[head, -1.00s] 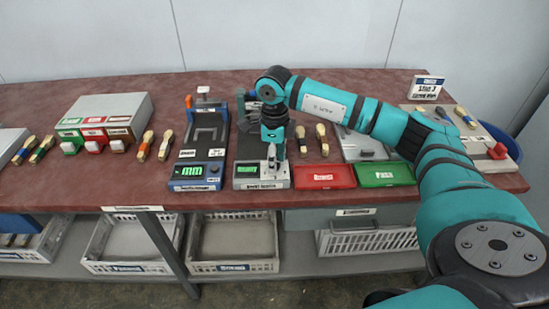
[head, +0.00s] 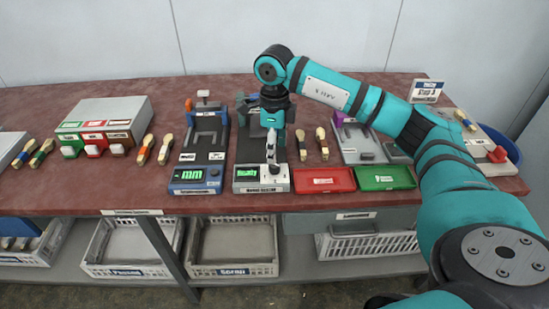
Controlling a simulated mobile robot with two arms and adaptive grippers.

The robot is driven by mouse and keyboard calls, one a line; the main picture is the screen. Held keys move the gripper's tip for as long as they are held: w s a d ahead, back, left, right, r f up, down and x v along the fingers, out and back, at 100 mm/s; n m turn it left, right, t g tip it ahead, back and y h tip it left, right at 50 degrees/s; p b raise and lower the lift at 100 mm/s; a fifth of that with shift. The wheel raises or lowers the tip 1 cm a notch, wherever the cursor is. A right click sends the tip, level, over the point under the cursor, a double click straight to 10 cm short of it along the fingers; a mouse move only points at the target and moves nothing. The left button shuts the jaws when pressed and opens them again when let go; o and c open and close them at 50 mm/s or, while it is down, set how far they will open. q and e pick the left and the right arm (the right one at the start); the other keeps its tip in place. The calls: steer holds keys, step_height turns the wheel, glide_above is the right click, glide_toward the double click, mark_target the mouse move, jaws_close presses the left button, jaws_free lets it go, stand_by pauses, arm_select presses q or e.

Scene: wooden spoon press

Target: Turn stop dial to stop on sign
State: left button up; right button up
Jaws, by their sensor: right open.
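The sign (head: 426,91) stands at the back right of the table; its text is small, and seems to read "Stop" with a number, perhaps 3. My right gripper (head: 271,167) points down over the front of a grey press-like device (head: 246,172) with a green display. The gripper is open, and its fingertips are close above the device's front; I cannot tell if they touch. I cannot make out the stop dial; it may be hidden behind the gripper. My left gripper is not in view.
A blue measuring device (head: 187,174) marked "mm" stands just left. A red tray (head: 325,180) and a green tray (head: 386,178) lie right. A station with a red knob (head: 497,154) is at far right, beyond my arm.

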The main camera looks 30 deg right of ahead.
step_height(320, 180, up, 7)
steer(key=shift+f, duration=0.15)
stand_by(0.5)
